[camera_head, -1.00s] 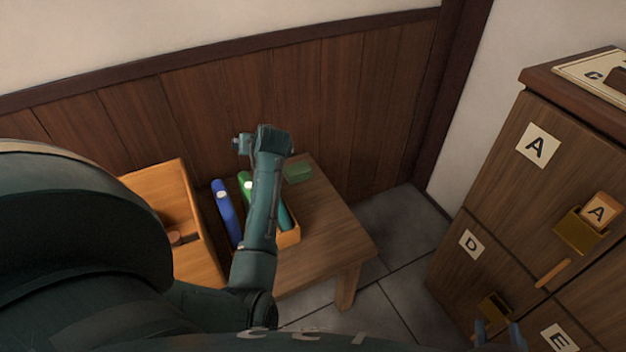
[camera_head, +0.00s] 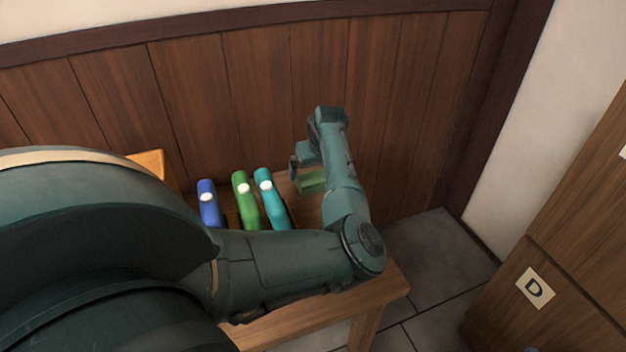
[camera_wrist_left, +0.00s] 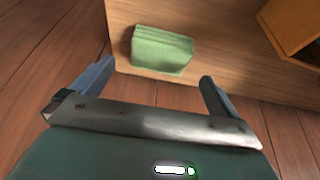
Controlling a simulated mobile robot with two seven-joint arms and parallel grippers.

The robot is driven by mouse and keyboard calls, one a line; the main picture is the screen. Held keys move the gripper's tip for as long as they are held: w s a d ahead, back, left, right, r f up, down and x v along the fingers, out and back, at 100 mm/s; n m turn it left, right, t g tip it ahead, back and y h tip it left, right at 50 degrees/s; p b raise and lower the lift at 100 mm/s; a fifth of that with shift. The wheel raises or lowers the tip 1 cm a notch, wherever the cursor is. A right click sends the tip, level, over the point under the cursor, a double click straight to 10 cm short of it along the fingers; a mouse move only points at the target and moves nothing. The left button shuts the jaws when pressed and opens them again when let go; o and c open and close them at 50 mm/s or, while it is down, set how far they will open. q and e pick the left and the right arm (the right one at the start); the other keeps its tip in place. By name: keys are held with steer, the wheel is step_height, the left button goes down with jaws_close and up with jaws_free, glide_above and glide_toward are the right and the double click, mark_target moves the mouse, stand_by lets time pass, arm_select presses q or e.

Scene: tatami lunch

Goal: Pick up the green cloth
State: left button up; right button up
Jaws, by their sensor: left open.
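The green cloth (camera_head: 312,181) lies folded on the small wooden table, near its back edge by the wall panelling. In the left wrist view the cloth (camera_wrist_left: 162,50) looks like a stacked block of layers, close to the table's edge. My left gripper (camera_head: 297,170) is at the back of the table, close to the cloth in the head view. In the left wrist view my left gripper (camera_wrist_left: 155,78) is open and empty, with the cloth ahead of its fingertips, between their lines and not touched. My right gripper is not in view.
The wooden table (camera_head: 388,287) carries a blue bottle (camera_head: 208,203), a green bottle (camera_head: 245,202) and a teal bottle (camera_head: 271,200) left of the cloth. A wooden box (camera_wrist_left: 290,28) stands near the cloth. Wall panelling (camera_head: 250,80) rises behind. A cabinet marked D (camera_head: 535,289) is at right.

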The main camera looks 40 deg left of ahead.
mark_target(312, 177)
arm_select(q)
steer(key=b+x, duration=0.3)
steer(key=x, duration=0.2)
steer(key=shift+f, duration=0.1)
steer(key=shift+w+a+f, duration=0.1)
steer(key=shift+a+f, duration=0.05)
steer(key=shift+f, duration=0.2)
steer(key=c, duration=1.1)
steer(key=shift+r, duration=0.4)
step_height(312, 177, up, 9)
steer(key=p, duration=0.4)
steer(key=shift+f, duration=0.15)
steer(key=shift+r, duration=0.3)
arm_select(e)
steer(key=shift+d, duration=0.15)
